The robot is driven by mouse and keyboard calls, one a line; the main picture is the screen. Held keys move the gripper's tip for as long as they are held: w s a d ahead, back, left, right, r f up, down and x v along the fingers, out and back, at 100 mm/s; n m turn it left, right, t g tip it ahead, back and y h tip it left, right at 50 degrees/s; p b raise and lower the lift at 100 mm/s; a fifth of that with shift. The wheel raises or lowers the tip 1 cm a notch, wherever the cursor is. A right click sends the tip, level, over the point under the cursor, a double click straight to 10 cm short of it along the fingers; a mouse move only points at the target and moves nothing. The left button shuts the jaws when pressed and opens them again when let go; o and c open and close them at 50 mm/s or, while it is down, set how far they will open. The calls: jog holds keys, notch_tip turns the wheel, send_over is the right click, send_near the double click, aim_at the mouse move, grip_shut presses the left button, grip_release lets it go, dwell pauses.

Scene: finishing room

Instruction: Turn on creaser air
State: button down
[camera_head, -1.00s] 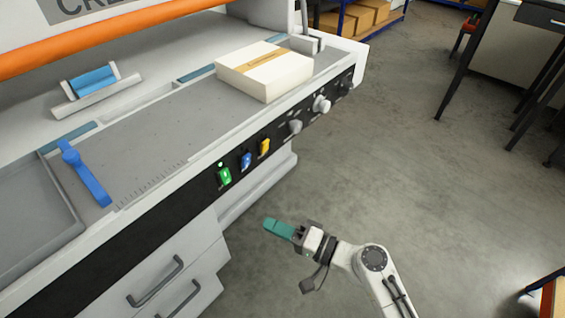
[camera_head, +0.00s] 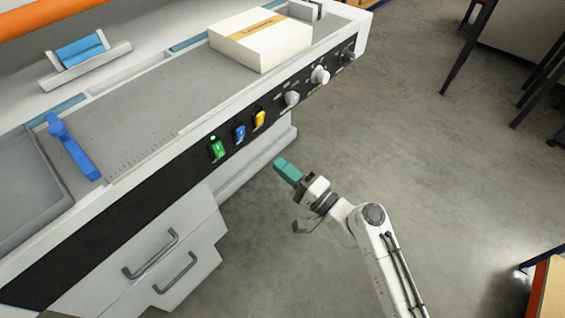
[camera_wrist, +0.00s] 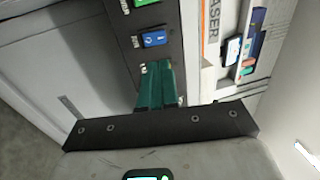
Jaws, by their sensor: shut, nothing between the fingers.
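The creaser's black front panel (camera_head: 150,215) carries a green switch (camera_head: 217,150) with a small lit lamp above it, a blue switch (camera_head: 240,133) and a yellow switch (camera_head: 260,119) in a row. Their labels are too small to read. My gripper (camera_head: 288,171) has teal fingers, shut and empty, in front of and below the panel, apart from it. In the wrist view the blue switch (camera_wrist: 154,39) lies just beyond the fingertips (camera_wrist: 160,66), with the green switch (camera_wrist: 146,2) at the top edge. The yellow switch is not visible there, perhaps behind the fingers.
Grey knobs (camera_head: 320,75) sit further right on the panel. A white box of paper (camera_head: 262,42) and a blue lever (camera_head: 72,148) are on the creaser's bed. Drawers with handles (camera_head: 150,255) are below. The floor to the right is open, with table legs beyond.

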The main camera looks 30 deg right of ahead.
aim_at(241, 132)
jog(key=p+x, duration=0.2)
jog(key=x, duration=0.9)
jog(key=shift+w+a, duration=0.1)
jog(key=shift+r, duration=0.1)
